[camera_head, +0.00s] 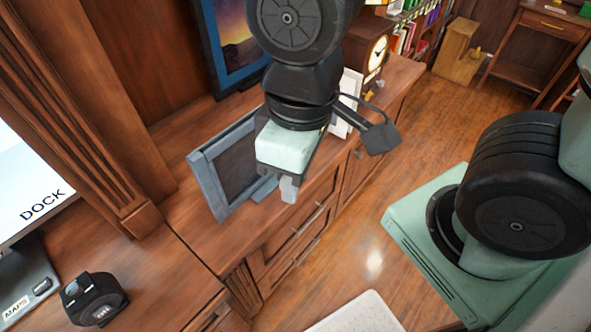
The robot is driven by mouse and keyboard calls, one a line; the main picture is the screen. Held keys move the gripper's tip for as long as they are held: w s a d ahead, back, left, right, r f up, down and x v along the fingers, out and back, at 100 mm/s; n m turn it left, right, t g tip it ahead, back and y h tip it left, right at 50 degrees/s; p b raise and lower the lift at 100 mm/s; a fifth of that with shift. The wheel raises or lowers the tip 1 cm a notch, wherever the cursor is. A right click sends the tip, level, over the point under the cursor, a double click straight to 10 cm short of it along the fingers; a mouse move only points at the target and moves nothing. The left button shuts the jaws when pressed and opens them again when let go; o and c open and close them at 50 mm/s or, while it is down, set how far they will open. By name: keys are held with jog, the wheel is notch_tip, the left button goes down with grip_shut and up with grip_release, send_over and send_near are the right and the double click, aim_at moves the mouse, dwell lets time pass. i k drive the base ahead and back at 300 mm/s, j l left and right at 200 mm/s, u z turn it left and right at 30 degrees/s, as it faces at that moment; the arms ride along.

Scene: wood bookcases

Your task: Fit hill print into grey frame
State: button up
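The grey frame (207,172) stands tilted on the wooden cabinet top, left of my gripper, with a dark inner panel. My gripper (290,190) hangs in front of the frame's right side and hides part of it. Its fingertips point down, and I see nothing clearly held. I cannot tell whether they are open or touching the frame. I cannot make out a print that is surely the hill print. A picture with an orange and blue sky and a dark slope (240,35) stands in a dark blue frame at the back. A white-edged frame or card (349,90) is partly hidden behind my gripper.
A wooden clock (375,55) stands on the cabinet's far end. A black device (95,298) and a screen reading DOCK (35,190) are at the left. A white-topped surface (355,315) is at the bottom. The cabinet top left of the frame is clear.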

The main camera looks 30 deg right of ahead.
aim_at(224, 167)
jog(key=l+u, duration=0.15)
jog(key=l, duration=0.5)
jog(key=l+u, duration=0.2)
jog(key=l, duration=0.5)
jog(key=k+l+u, duration=0.15)
jog(key=l, duration=0.5)
jog(key=l+u, duration=0.15)
jog(key=l, duration=0.5)
